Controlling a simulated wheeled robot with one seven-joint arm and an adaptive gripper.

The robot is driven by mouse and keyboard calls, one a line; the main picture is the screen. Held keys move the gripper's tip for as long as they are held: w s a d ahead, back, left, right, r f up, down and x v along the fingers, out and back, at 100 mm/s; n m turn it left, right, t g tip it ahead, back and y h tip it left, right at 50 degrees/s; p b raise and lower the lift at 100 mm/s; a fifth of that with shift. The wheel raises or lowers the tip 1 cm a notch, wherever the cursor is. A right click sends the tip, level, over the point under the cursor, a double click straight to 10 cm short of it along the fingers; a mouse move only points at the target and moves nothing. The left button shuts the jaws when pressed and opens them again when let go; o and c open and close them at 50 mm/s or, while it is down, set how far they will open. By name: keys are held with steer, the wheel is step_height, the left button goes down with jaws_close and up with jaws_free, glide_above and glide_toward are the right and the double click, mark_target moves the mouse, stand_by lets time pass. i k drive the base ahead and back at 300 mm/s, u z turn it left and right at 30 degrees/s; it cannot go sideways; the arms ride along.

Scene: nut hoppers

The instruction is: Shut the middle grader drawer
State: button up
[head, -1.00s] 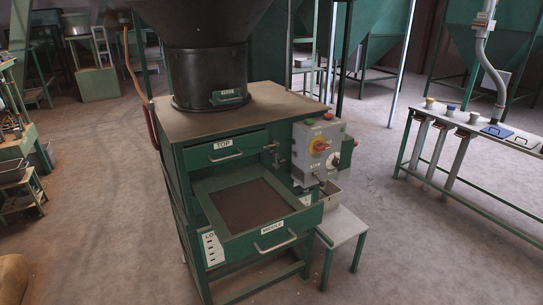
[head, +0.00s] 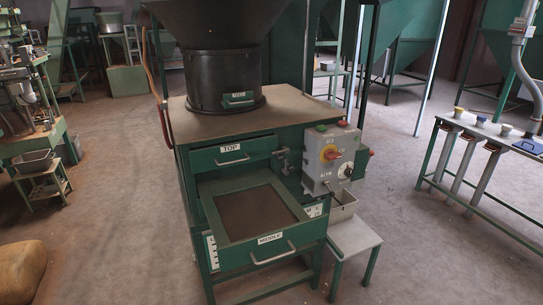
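The green grader cabinet (head: 185,168) stands in the middle of the head view under a dark hopper drum. Its middle drawer (head: 220,251), labelled MIDDLE, is pulled far out toward me and shows a brown mesh or tray floor. The drawer's pale bar handle (head: 273,254) is on its front face. Above it, the top drawer (head: 207,158), labelled TOP, is shut. A lower drawer is mostly hidden beneath the middle one. My gripper is not in view.
A grey control box (head: 333,160) with knobs sits on the cabinet's right side, above a small grey stand (head: 354,237). A green bench (head: 465,125) stands at the right. A brown sack (head: 18,270) lies at the lower left. The floor in front is clear.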

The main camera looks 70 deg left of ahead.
mark_target(252, 217)
steer(key=u, duration=0.6)
steer(key=k, duration=0.5)
steer(key=u, duration=0.3)
